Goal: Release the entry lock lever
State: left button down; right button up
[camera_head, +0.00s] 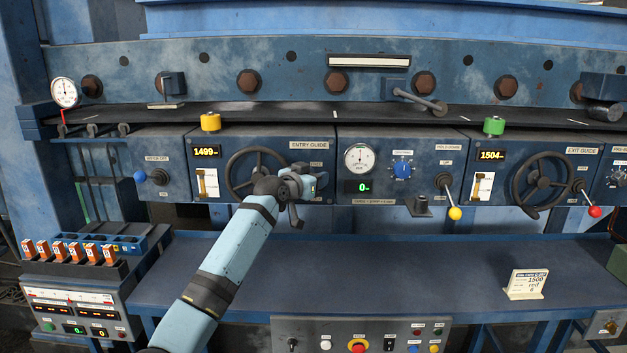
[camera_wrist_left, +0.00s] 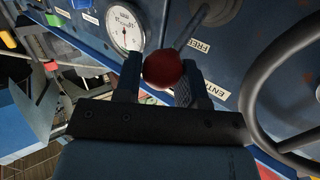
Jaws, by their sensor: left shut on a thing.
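The entry lock lever shows in the left wrist view as a thin metal rod (camera_wrist_left: 187,30) ending in a dark red ball knob (camera_wrist_left: 163,70). My left gripper (camera_wrist_left: 160,84) is shut on the knob, one finger on each side. The rod runs beside the FREE label (camera_wrist_left: 200,46). In the head view my left gripper (camera_head: 302,184) is at the right side of the entry guide handwheel (camera_head: 237,174), below the ENTRY GUIDE label (camera_head: 309,145). There the gripper and wrist hide the lever. My right gripper is not in view.
The handwheel rim (camera_wrist_left: 258,95) is close to my left gripper. A round dial gauge (camera_head: 359,158) is to the right. The exit guide handwheel (camera_head: 538,184) and a red-knobbed lever (camera_head: 594,211) stand far right. The blue bench (camera_head: 400,270) below is mostly clear, with a small sign (camera_head: 527,284).

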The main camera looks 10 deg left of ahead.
pick_arm(q)
jog(key=shift+f, duration=0.2)
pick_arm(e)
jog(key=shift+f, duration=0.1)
pick_arm(q)
jog(key=c, duration=0.9)
grip_release()
jog(key=shift+w+d+f, duration=0.1)
jog(key=shift+w+d, duration=0.05)
jog(key=shift+o, duration=0.9)
jog(key=shift+w+d+f, duration=0.1)
jog(key=shift+w+f, duration=0.2)
jog(key=shift+w, duration=0.1)
jog(key=shift+s+a+r, duration=0.25)
jog(key=shift+s+a, duration=0.05)
jog(key=shift+s, duration=0.3)
jog(key=b+v, duration=0.2)
jog(key=v, duration=1)
jog(key=shift+s+b, duration=0.3)
jog(key=shift+b, duration=0.05)
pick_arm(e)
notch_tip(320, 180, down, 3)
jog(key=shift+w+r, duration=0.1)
pick_arm(q)
jog(key=shift+f, duration=0.1)
